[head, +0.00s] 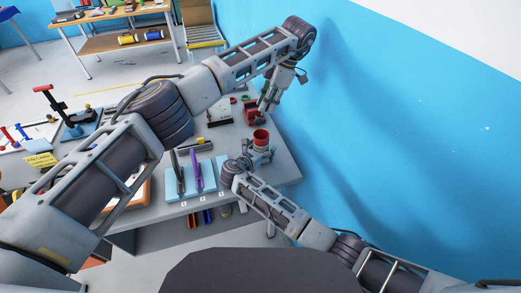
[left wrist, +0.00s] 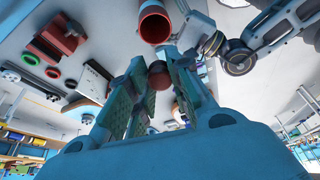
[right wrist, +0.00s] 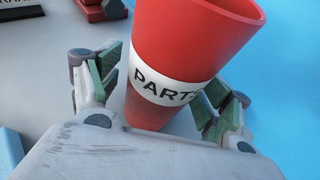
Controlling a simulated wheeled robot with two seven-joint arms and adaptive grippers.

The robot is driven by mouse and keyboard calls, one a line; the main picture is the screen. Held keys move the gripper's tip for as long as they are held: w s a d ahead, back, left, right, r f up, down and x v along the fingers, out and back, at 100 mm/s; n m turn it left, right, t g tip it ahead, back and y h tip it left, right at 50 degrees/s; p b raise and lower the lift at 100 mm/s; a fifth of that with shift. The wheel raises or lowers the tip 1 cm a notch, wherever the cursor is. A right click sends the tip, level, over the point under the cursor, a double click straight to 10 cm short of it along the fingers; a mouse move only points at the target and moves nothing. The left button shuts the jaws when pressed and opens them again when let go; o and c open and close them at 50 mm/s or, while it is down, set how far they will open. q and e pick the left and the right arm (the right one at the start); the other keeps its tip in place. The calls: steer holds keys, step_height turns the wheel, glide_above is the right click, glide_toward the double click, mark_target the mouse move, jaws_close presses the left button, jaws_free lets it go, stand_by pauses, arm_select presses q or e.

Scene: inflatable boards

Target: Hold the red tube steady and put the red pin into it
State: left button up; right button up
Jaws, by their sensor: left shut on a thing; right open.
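The red tube (head: 261,136) is an open-topped, cup-like tube with a white band lettered "PART…". It stands near the table's right edge and looks upright. In the right wrist view, the tube (right wrist: 185,45) is between the spread fingers of my right gripper (right wrist: 160,95), which is open around its lower part. My left gripper (head: 266,103) is above and behind the tube in the head view. In the left wrist view it is shut on the red pin (left wrist: 158,74), whose rounded end shows between the fingers. The tube's open mouth (left wrist: 154,24) shows beyond, apart from the pin.
A red block-like fixture (left wrist: 60,38) stands beside the tube, with green and red rings nearby. A white stand (head: 218,112) is left of it. Blue boards with upright dark and purple pieces (head: 196,178) stand at the front. A blue wall (head: 400,120) bounds the right.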

mark_target(266, 132)
steer(key=c, duration=1.1)
arm_select(q)
steer(key=shift+s+a+f, duration=0.1)
steer(key=shift+s+f, duration=0.05)
steer(key=shift+f, duration=6.3)
arm_select(e)
steer(key=shift+o, duration=0.2)
steer(key=shift+s+r, duration=0.15)
arm_select(q)
steer(key=shift+a+f, duration=0.1)
steer(key=shift+f, duration=0.05)
arm_select(e)
steer(key=shift+s+r, duration=0.1)
steer(key=shift+c, duration=0.2)
arm_select(q)
steer(key=o, duration=0.9)
steer(key=shift+f, duration=0.1)
steer(key=shift+c, duration=0.2)
steer(key=shift+s, duration=0.1)
